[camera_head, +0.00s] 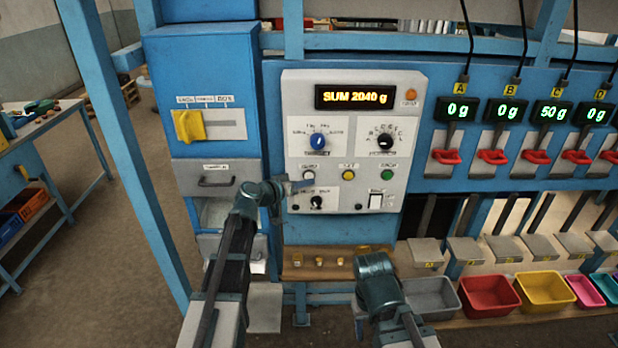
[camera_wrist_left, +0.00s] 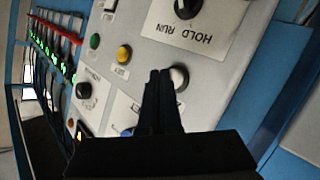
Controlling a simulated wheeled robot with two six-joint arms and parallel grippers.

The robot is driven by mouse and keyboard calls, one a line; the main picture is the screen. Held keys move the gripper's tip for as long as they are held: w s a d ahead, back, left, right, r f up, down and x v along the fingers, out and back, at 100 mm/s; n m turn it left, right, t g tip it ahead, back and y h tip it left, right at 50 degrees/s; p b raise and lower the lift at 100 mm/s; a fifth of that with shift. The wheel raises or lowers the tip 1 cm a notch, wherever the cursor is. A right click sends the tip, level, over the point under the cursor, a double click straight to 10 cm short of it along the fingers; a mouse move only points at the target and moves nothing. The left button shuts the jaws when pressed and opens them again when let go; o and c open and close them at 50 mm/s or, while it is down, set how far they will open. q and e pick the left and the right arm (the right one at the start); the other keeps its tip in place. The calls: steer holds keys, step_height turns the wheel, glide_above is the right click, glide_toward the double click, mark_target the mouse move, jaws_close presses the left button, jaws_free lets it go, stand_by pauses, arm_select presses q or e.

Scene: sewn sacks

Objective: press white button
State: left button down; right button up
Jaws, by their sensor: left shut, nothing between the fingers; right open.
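The white button (camera_head: 309,176) is a small round knob on the grey control panel (camera_head: 407,120), left of a yellow button (camera_head: 348,175) and a green button (camera_head: 387,175). My left gripper (camera_head: 305,185) is shut and empty, at the panel just below the white button. In the left wrist view the dark fingertips (camera_wrist_left: 160,76) overlap the edge of the white button (camera_wrist_left: 179,77). I cannot tell whether they touch it. My right arm's wrist shows low in the head view, below the panel; its fingers are hidden.
A blue dial (camera_head: 318,142) and a black dial (camera_head: 385,142) sit above the buttons. Red levers (camera_head: 446,157) stand to the right, above coloured bins (camera_head: 489,296).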

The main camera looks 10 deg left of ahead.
arm_select(q)
steer(key=shift+w, duration=0.15)
steer(key=shift+w, duration=0.3)
steer(key=shift+w+a, duration=0.15)
steer(key=shift+w, duration=0.25)
stand_by(1.0)
stand_by(0.3)
steer(key=shift+s, duration=0.8)
steer(key=shift+s+d, duration=0.15)
steer(key=shift+d, duration=0.05)
steer(key=s, duration=0.2)
steer(key=s+d, duration=0.1)
steer(key=s, duration=0.1)
steer(key=shift+s, duration=0.3)
